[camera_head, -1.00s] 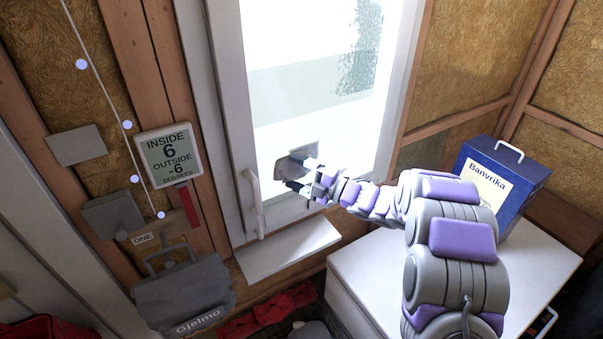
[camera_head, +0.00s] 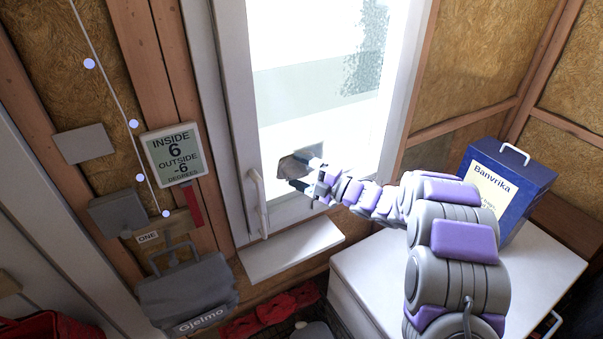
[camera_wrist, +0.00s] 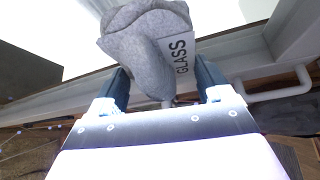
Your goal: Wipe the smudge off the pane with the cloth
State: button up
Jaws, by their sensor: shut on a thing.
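A grey cloth (camera_wrist: 145,45) with a white label reading "GLASS" is between the fingers of my gripper (camera_wrist: 163,90) in the wrist view. In the head view my gripper (camera_head: 303,174) is at the lower part of the bright window pane (camera_head: 320,110), shut on the cloth (camera_head: 294,163). The cloth is at the lower left of the pane; I cannot tell for certain whether it touches the glass.
A white window handle (camera_head: 258,200) is left of the gripper, and a white sill (camera_head: 292,248) juts out below. A blue Banvrika box (camera_head: 515,185) stands on a white cabinet (camera_head: 400,285) at right. A display (camera_head: 172,154) and grey Gjelmo bag (camera_head: 185,290) are at left.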

jog(key=shift+w+a, duration=0.35)
jog(key=shift+w, duration=0.15)
dwell(0.3)
jog(key=w+d, duration=0.2)
jog(key=d, duration=0.1)
jog(key=w+d, duration=0.2)
jog(key=d, duration=0.1)
jog(key=w+d, duration=0.2)
jog(key=d, duration=0.1)
jog(key=shift+b, duration=0.4)
dwell(0.6)
jog(key=shift+a, duration=0.1)
jog(key=shift+s+a+f+b, duration=0.1)
jog(key=shift+s+a+b, duration=0.5)
jog(key=shift+a+b, duration=0.35)
jog(key=shift+s+a+b, duration=0.6)
jog(key=shift+a+b, duration=0.2)
jog(key=shift+b, duration=0.25)
jog(key=shift+s+a+f+b, duration=0.1)
jog(key=shift+s+a+b, duration=0.5)
jog(key=shift+a+b, duration=0.35)
jog(key=shift+s+a+r+b, duration=0.1)
jog(key=shift+s+a+b, duration=0.6)
jog(key=shift+a, duration=0.2)
jog(key=shift+s+a+r+b, duration=0.1)
jog(key=shift+s+a+b, duration=0.45)
jog(key=shift+a+b, duration=0.3)
jog(key=shift+c, duration=0.2)
